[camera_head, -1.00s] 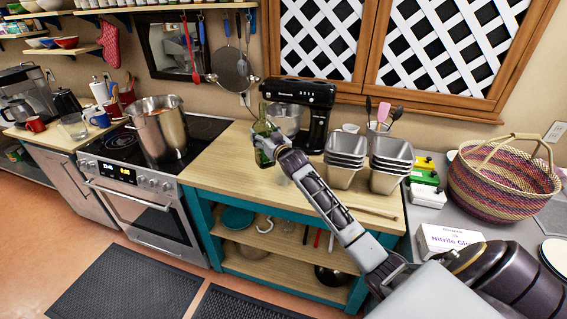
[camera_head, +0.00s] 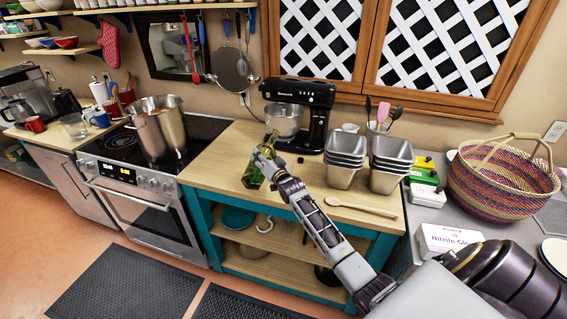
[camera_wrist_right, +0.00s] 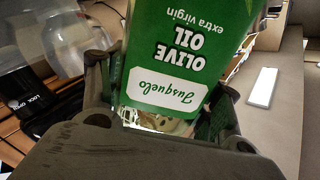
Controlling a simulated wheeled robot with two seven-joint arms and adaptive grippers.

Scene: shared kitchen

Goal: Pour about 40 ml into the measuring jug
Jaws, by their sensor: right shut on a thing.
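My right gripper (camera_head: 264,155) is shut on a green olive oil bottle (camera_head: 253,177) over the wooden counter, left of centre. The bottle leans, with its neck toward the upper right. In the right wrist view, the fingers (camera_wrist_right: 165,110) grip both sides of the bottle, and its green label (camera_wrist_right: 170,60) fills the middle, its text upside down. I cannot make out the measuring jug for certain in the head view; the gripper and bottle cover part of the counter. A pale see-through vessel (camera_wrist_right: 75,35) shows in the right wrist view. My left gripper is not in view.
A black stand mixer (camera_head: 307,115) with a metal bowl (camera_head: 284,121) stands behind the gripper. Metal tins (camera_head: 343,160) and a wooden spoon (camera_head: 362,208) lie to the right. A stove with a large pot (camera_head: 160,128) is left. The counter left of the bottle is clear.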

